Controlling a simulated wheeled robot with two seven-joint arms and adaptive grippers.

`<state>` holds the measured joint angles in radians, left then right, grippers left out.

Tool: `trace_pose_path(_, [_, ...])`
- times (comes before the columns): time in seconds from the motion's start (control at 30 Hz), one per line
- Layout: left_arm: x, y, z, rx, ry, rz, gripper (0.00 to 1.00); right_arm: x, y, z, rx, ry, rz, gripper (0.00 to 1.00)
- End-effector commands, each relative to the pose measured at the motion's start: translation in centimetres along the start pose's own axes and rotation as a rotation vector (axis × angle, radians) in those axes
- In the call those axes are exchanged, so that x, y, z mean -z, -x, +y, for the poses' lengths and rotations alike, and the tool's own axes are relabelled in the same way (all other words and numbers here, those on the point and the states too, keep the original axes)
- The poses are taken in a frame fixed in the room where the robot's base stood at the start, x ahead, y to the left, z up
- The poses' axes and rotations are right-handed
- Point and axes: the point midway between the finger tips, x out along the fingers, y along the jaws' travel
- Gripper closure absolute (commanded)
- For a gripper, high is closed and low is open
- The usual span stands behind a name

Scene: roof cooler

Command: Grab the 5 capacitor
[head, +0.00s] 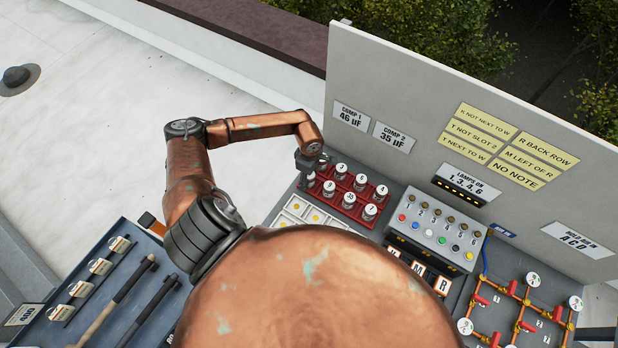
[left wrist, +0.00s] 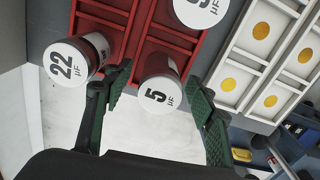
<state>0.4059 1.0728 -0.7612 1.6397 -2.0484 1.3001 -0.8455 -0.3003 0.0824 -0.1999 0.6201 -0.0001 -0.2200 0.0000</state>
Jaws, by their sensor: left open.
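The 5 capacitor (left wrist: 160,92) is a round can with a white top marked 5 µF, sitting at the end of the red rack (left wrist: 185,48) in the left wrist view. My left gripper (left wrist: 160,98) is open, with its green-padded fingers on either side of that capacitor. I cannot tell whether either finger touches it. In the head view my left gripper (head: 307,165) is over the left end of the red rack and partly hides the capacitors there; no 5 can be read there. My right gripper is not in view.
A 22 capacitor (left wrist: 72,62) stands close beside the left finger. Several other capacitors fill the rack. A white tray with yellow dots (head: 296,206) lies in front of it. An upright label panel (head: 400,80) stands behind; a button box (head: 437,228) is to the right.

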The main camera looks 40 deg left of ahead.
Motion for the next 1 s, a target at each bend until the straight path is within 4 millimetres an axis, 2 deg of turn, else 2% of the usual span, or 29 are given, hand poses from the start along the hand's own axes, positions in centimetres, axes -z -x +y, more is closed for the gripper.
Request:
trace_pose_path(0.13, [-0.02, -0.01, 0.01, 0.0, 0.0, 0.0, 0.49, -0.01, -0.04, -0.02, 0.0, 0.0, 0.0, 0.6])
trace_pose_path(0.8, [-0.04, 0.05, 0.03, -0.001, 0.0, -0.001, 0.95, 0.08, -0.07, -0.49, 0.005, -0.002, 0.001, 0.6])
trace_pose_path(1.0, [-0.04, 0.08, 0.05, -0.001, 0.0, -0.001, 0.96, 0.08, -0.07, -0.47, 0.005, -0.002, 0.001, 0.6])
